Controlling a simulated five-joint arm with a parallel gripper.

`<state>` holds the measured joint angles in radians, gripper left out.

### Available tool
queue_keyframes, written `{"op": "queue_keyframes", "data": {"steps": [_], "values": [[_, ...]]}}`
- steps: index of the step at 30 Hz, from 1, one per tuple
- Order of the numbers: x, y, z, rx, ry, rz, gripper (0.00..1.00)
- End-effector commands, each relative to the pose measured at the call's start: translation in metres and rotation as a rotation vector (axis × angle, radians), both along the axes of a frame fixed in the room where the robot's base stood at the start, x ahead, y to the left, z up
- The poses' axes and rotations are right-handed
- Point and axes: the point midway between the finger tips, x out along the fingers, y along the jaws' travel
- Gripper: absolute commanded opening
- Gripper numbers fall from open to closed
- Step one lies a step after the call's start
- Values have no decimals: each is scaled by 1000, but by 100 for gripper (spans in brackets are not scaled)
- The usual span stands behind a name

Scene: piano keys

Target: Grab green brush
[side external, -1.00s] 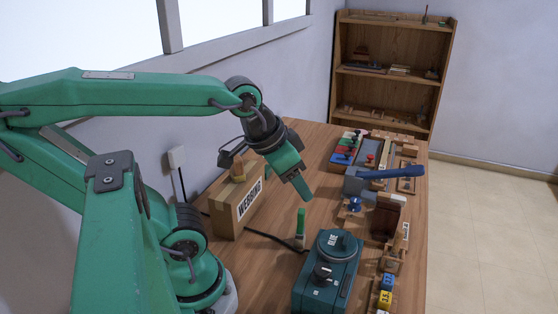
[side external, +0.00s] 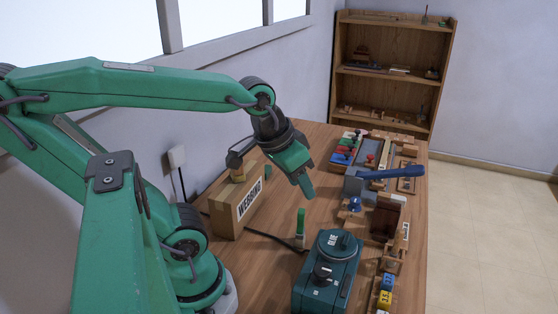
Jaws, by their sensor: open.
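A slim green upright piece, which looks like the green brush (side external: 300,222), stands on the wooden table between the cardboard box and the teal machine. Its lower end is pale, and its bristles cannot be made out. My gripper (side external: 288,180) is above and slightly behind it in the picture, pointing down. Its jaws are apart, with one green finger nearer the camera and the tip of another by the box's far end. Nothing shows between them, and the gripper is not touching the brush.
A cardboard box (side external: 237,207) marked "WEBBING" stands left of the brush, with a dark cable on the table nearby. A teal machine (side external: 327,272) stands close in front. Blocks, a blue-handled tool (side external: 392,173) and wooden parts line the right edge. A shelf (side external: 390,85) stands behind.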

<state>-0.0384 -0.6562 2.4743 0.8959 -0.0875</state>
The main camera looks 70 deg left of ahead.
Motion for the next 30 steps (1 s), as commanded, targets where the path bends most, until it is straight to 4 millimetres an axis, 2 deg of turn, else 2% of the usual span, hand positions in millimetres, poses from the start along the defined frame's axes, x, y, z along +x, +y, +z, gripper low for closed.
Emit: {"op": "queue_keyframes", "data": {"steps": [15, 24, 30], "values": [[38, 46, -60, -135, 252, 503, 41], [48, 72, -98, -186, 368, 764, 41], [49, 78, -108, -196, 394, 832, 41]]}}
